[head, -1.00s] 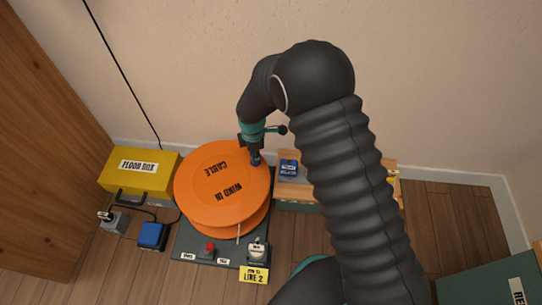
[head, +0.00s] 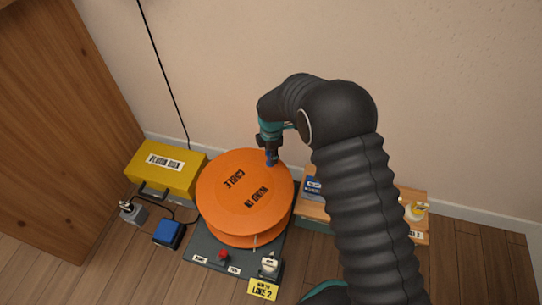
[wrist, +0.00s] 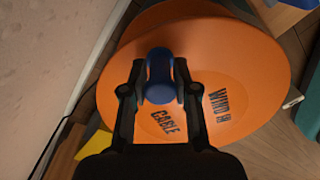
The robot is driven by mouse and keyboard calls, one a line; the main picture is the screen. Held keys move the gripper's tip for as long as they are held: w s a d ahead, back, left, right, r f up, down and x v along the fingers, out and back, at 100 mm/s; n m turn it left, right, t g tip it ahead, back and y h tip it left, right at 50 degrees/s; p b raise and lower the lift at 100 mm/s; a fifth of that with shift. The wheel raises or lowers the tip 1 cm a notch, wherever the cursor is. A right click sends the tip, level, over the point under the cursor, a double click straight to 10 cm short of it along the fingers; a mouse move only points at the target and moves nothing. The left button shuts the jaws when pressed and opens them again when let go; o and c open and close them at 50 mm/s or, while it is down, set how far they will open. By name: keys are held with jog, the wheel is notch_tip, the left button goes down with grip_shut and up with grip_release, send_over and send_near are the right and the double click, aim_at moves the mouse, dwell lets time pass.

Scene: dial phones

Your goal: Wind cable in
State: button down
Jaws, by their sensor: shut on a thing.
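The orange cable reel (head: 232,205) lies flat on a dark grey base (head: 211,251), its top lettered "CABLE" and "WIND IN". A blue knob (head: 271,159) stands up near its rim, at the far right side. My gripper (head: 270,150) is shut on this knob from above. In the wrist view, my gripper (wrist: 158,90) has a finger on each side of the blue knob (wrist: 160,72), over the reel (wrist: 250,60). The lower part of the knob is partly hidden by the fingers.
A yellow floor box (head: 150,178) stands left of the reel, a blue box (head: 168,233) and grey plug (head: 132,212) before it. The base carries a red button (head: 223,255) and white plug (head: 270,264). A low wooden shelf (head: 314,211) is right. The wall is close behind.

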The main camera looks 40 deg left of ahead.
jog(key=c, duration=1)
grip_release()
notch_tip(320, 180, up, 12)
